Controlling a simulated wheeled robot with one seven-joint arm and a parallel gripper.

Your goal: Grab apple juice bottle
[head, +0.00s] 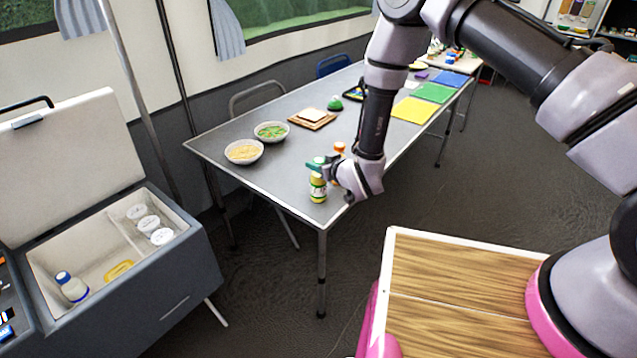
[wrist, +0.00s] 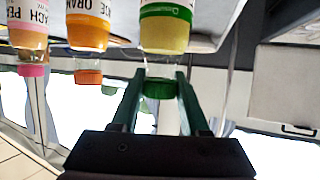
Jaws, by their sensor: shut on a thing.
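The apple juice bottle (head: 318,190), yellow-green with a green and white label, stands upright at the near corner of the grey table. My gripper (head: 316,166) is at its top in the head view. In the wrist view, which looks upside down, the gripper's green fingers (wrist: 161,82) are shut on the green cap of this bottle (wrist: 166,32). An orange juice bottle (wrist: 88,24) and a peach juice bottle (wrist: 28,26) with a pink cap stand beside it. In the head view an orange-capped bottle (head: 339,150) shows partly behind my gripper.
The table (head: 225,135) also bears a pasta-coloured bowl (head: 244,152), a bowl with green food (head: 271,131), a wooden board (head: 312,122) and coloured mats (head: 413,109). An open cooler (head: 185,262) stands left.

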